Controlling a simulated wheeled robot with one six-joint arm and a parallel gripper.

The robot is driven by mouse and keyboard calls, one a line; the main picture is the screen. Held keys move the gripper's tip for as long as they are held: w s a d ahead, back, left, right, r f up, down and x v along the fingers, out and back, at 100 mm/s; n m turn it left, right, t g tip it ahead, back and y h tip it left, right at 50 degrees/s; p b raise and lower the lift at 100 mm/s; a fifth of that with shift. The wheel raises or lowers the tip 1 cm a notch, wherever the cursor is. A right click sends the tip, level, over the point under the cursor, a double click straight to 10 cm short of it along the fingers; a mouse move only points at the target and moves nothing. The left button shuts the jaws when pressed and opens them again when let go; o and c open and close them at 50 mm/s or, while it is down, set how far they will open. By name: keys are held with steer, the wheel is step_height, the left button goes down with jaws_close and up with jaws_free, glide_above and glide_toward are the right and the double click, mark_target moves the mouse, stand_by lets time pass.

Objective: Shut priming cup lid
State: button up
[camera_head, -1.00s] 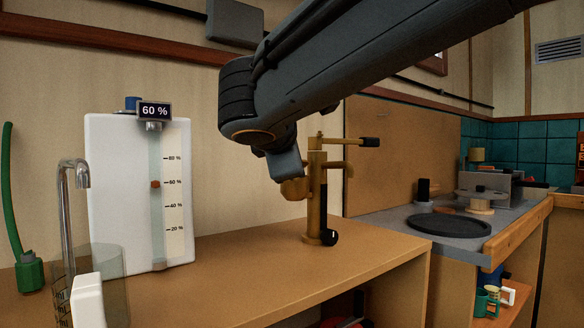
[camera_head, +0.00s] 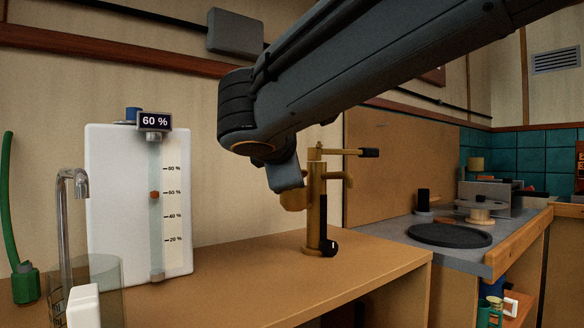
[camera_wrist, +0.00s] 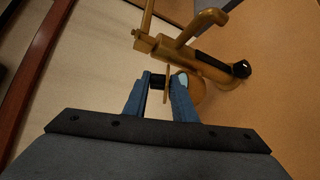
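The brass hand pump (camera_head: 316,205) stands upright on the wooden counter, with a handle at its top and a black part at its foot. It also shows in the wrist view (camera_wrist: 208,64). The rounded priming cup (camera_head: 292,200) is on its left side, partly hidden by my gripper (camera_wrist: 164,78). In the wrist view the cup (camera_wrist: 197,92) lies just behind my right finger. A thin brass plate, seemingly the lid (camera_wrist: 168,75), stands edge-on between my fingers with a black piece beside it. My fingers are slightly apart around these; whether they grip is unclear.
A white tank (camera_head: 115,195) with a 60 % display (camera_head: 155,122), a curved tap (camera_head: 70,200) and a clear measuring vessel (camera_head: 105,290) stand to the left. The counter (camera_head: 240,290) is bare around the pump. A lower worktop with a dark round plate (camera_head: 450,236) is at the right.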

steer(key=p+v, duration=0.6)
steer(key=v, duration=0.1)
steer(key=shift+s, duration=0.3)
steer(key=shift+a+r, duration=0.1)
